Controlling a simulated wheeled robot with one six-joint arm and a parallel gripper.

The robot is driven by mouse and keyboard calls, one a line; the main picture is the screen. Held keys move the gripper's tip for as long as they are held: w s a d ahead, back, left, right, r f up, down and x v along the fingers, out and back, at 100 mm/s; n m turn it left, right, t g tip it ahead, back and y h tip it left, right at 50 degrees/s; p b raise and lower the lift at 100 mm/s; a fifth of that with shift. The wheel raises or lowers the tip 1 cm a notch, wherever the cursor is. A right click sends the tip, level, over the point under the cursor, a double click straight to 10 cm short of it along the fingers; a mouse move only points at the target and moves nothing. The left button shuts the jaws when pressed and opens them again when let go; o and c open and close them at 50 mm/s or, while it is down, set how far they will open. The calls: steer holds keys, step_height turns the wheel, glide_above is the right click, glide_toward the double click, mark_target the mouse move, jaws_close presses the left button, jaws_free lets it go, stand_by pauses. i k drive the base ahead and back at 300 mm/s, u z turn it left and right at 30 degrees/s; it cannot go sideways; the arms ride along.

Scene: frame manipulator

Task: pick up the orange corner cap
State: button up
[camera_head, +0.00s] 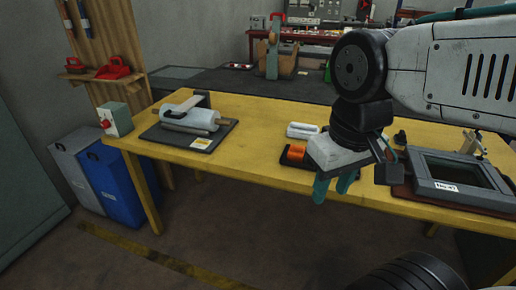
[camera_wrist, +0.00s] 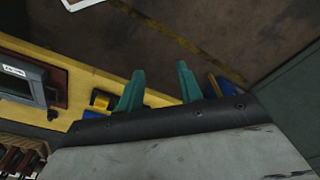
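An orange block-like piece, which looks like the orange corner cap (camera_head: 296,152), sits on a dark tray (camera_head: 290,162) near the front edge of the yellow table. My gripper (camera_head: 333,187) is just right of it, its teal fingers pointing down by the table's front edge. In the wrist view my gripper (camera_wrist: 161,67) has its two fingers apart, with nothing between them. I cannot make out the orange cap there; a small yellow-and-dark item (camera_wrist: 100,99) shows beside one finger.
A grey frame (camera_head: 461,183) lies at the right of the yellow table (camera_head: 250,130). A white roll (camera_head: 303,130) is behind the cap. A mat with a wrapped roll (camera_head: 190,117) lies at the left. Blue and grey bins (camera_head: 110,178) stand on the floor. The table's middle is clear.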

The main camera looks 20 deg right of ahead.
mark_target(296, 153)
steer(key=u, duration=0.2)
steer(key=i, duration=0.85)
